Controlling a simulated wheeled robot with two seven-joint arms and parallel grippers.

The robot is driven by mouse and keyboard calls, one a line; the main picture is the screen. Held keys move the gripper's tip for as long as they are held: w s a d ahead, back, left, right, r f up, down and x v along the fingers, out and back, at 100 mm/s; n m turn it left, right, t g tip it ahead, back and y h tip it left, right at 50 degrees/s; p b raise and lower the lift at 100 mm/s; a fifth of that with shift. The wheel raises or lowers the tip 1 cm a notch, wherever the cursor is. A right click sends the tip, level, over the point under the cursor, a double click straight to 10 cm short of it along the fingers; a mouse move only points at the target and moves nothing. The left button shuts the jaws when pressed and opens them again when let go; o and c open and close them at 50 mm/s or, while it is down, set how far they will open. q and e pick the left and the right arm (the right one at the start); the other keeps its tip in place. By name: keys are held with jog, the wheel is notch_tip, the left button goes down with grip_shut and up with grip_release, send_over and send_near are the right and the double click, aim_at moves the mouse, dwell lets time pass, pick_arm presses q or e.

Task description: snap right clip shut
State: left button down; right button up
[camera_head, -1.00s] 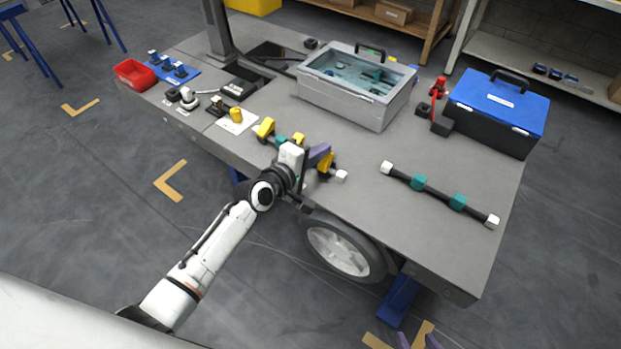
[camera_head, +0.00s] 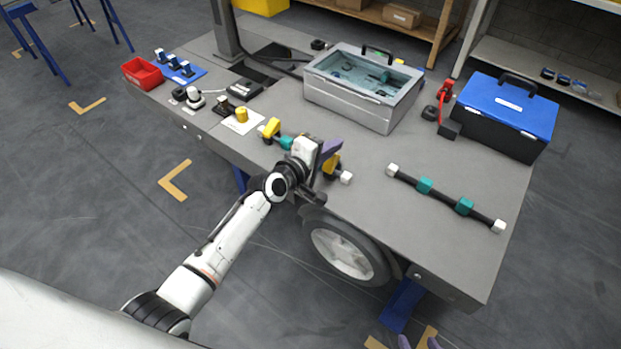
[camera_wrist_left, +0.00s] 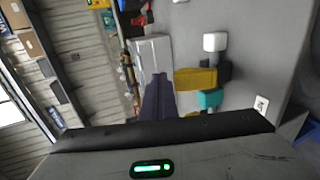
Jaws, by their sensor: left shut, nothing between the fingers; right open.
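A dark rod lies near the front edge of the grey bench, with yellow clips, a teal block (camera_head: 286,142) and a white end cap (camera_head: 346,177). The left yellow clip (camera_head: 271,128) stands clear of my arm. The right yellow clip (camera_head: 331,168) is partly hidden by my left gripper (camera_head: 331,149). In the left wrist view, that right clip (camera_wrist_left: 195,78) sticks out sideways from the rod, close beside the purple fingers (camera_wrist_left: 158,95). I cannot tell if they touch. My left gripper is shut and empty. My right gripper (camera_head: 418,344) barely shows at the bottom edge, open.
A second rod with teal blocks (camera_head: 445,196) lies on the bench (camera_head: 420,250) to the right. A grey clear-lidded case (camera_head: 345,104), a blue-lidded toolbox (camera_head: 495,125) and a red bin (camera_head: 142,74) stand further back.

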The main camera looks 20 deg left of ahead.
dwell(0.8)
pick_arm(q)
jog(key=shift+r+p, duration=0.8)
jog(key=shift+s+r+p, duration=0.15)
jog(key=shift+r+p, duration=0.15)
jog(key=shift+p, duration=0.05)
jog(key=s+a+r+p, duration=0.3)
jog(key=s+r, duration=0.5)
jog(key=r, duration=0.1)
jog(key=shift+s+a+r, duration=0.25)
jog(key=shift+s, duration=0.15)
jog(key=shift+f, duration=0.1)
